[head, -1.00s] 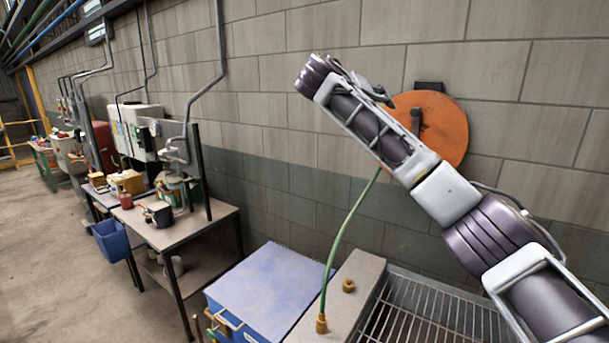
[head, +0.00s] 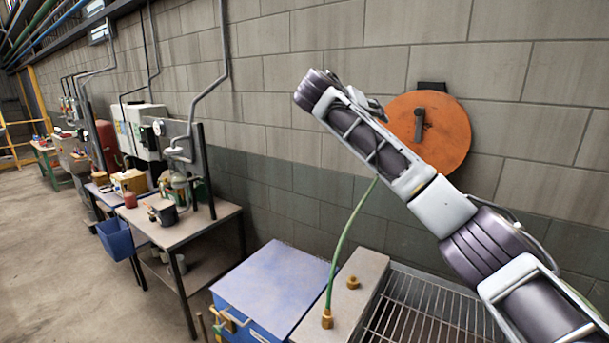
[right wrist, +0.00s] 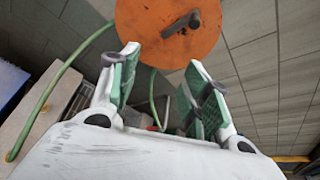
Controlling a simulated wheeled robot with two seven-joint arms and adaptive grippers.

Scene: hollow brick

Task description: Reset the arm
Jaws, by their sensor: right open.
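My right arm comes in from the lower right of the head view and reaches up and left in front of the wall. My right gripper (right wrist: 163,88) shows in the right wrist view with its two green-padded fingers apart and nothing between them. In the head view it is mostly hidden behind the end of my arm. An orange disc (head: 440,130) with a dark handle is on the wall behind the arm. It also shows at the top of the right wrist view (right wrist: 150,30), beyond the fingers. My left gripper is not in view.
A green hose (head: 347,232) rises from a brass fitting (head: 327,318) on a ledge beside a metal grate (head: 420,308). A blue-lidded box (head: 265,285) stands left of it. A workbench (head: 190,225) with several items is further left. The floor at left is open.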

